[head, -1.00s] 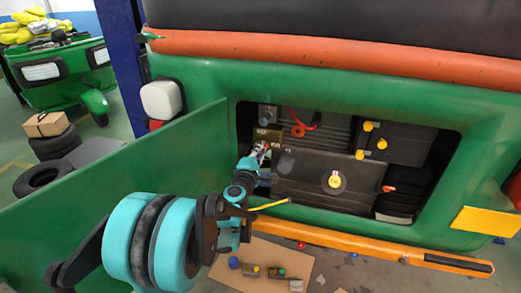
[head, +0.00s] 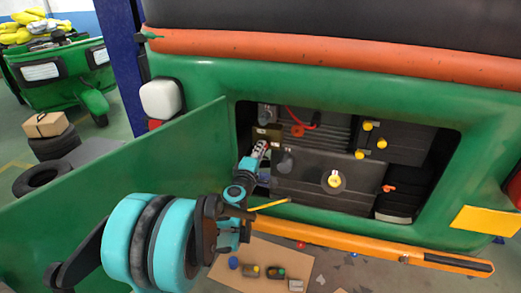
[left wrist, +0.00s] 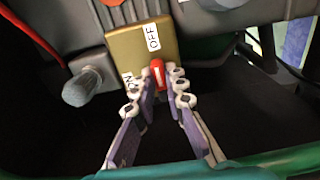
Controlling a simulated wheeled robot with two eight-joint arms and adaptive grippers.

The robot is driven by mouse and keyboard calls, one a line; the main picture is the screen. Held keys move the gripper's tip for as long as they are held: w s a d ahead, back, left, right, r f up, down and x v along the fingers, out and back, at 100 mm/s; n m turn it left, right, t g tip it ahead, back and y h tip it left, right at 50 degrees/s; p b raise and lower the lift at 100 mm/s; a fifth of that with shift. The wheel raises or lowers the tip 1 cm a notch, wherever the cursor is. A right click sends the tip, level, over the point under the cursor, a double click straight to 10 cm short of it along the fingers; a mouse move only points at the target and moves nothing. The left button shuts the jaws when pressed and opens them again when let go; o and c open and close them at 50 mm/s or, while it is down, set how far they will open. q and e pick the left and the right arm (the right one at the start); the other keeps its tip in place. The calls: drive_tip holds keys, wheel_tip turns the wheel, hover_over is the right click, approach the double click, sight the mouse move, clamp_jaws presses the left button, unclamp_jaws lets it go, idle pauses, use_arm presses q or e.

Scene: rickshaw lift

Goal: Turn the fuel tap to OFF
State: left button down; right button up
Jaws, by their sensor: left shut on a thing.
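The fuel tap is a brass plate (left wrist: 138,48) with a red lever (left wrist: 158,75) at its lower right edge in the left wrist view. The OFF label (left wrist: 152,37) is above the lever, and the ON label (left wrist: 131,83) is to its left. My left gripper (left wrist: 160,85) is shut on the red lever, with a fingertip on each side of it. In the head view my left gripper (head: 262,147) reaches into the left side of the engine bay, just below the brass plate (head: 268,132). The lever is hidden there. My right gripper is not in view.
The green panel (head: 120,185) stands open left of the bay. A grey knob (left wrist: 78,90) is left of the tap. An orange bar (head: 350,240) runs below the opening, and small parts lie on cardboard (head: 255,262).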

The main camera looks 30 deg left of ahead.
use_arm(q)
drive_tip(key=c, duration=1.6)
unclamp_jaws()
drive_tip(key=shift+w, duration=0.1)
drive_tip(key=shift+o, duration=0.2)
drive_tip(key=v, duration=1.2)
drive_tip(key=shift+a+f, duration=0.1)
drive_tip(key=s+d+f+m+g+h, duration=0.2)
drive_tip(key=s+d+m+h, duration=0.15)
drive_tip(key=d+m, duration=0.45)
drive_tip(key=s+d+f+m+g+h, duration=0.2)
drive_tip(key=d+m+g+h, duration=0.3)
drive_tip(key=d, duration=0.6)
drive_tip(key=s+f+m+g+y, duration=0.1)
drive_tip(key=s+f+m+y, duration=0.1)
drive_tip(key=s, duration=0.4)
drive_tip(key=s+a+f+m+g+y, duration=0.1)
drive_tip(key=s+f+m+g+y, duration=0.1)
drive_tip(key=s+f+m, duration=0.2)
drive_tip(key=shift+s+m, duration=0.8)
drive_tip(key=shift+s, duration=0.25)
